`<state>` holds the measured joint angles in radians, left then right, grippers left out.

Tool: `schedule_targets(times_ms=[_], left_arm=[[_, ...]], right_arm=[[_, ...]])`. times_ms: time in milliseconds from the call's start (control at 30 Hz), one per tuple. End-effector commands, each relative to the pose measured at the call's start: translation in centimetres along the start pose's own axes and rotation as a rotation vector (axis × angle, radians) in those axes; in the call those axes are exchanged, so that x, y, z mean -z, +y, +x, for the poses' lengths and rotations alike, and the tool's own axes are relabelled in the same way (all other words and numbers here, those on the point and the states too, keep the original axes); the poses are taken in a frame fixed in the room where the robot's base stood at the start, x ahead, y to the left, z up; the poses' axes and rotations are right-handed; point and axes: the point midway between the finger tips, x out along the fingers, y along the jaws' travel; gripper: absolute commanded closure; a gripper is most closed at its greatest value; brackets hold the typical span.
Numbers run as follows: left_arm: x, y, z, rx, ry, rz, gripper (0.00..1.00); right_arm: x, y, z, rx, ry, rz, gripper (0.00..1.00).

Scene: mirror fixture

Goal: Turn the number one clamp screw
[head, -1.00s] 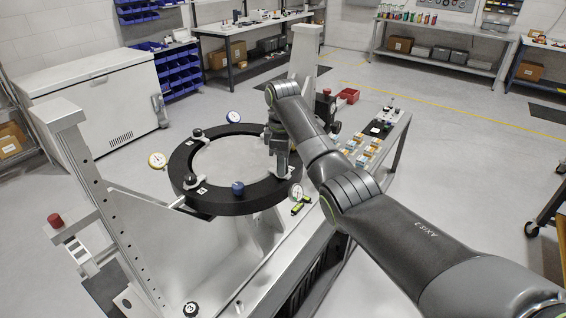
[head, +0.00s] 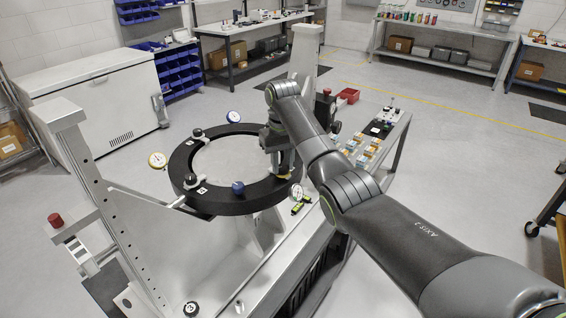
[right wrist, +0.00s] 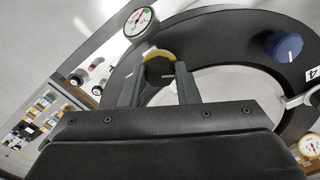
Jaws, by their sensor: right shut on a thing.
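The black mirror ring (head: 215,208) lies flat in the silver fixture, and part of it shows in the right wrist view (right wrist: 225,25). My right gripper (head: 283,172) points down at the ring's right side. In the right wrist view, its fingers (right wrist: 158,84) are shut on a dark clamp screw knob (right wrist: 158,70) with a yellow collar. A light pointer line shows on the knob's top. Its number is not visible. Other black knobs (head: 191,180) and (head: 197,133) stand at the ring's left. A blue knob (head: 238,187) sits at its front. My left gripper is out of view.
Silver posts (head: 75,150) flank the fixture. A side bench (head: 395,140) at right holds small blocks. The ring's centre is empty.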

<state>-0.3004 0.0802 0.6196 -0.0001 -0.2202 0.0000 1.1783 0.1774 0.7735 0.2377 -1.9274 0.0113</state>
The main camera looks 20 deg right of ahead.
Motion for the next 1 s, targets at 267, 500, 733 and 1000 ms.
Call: schedule_targets(times_ms=[267, 500, 733, 1000], left_arm=[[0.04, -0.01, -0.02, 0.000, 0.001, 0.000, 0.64], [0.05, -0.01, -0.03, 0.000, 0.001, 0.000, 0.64], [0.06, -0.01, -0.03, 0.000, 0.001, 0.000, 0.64], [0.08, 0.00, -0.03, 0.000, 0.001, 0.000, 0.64]], right_arm=[[0.12, 0.00, -0.24, 0.000, 0.006, 0.260, 0.94], [0.13, 0.02, -0.28, 0.000, 0.007, 0.464, 0.94], [0.13, 0.05, -0.30, 0.000, 0.008, 0.607, 0.94], [0.15, 0.07, -0.33, 0.000, 0.009, 0.695, 0.94]])
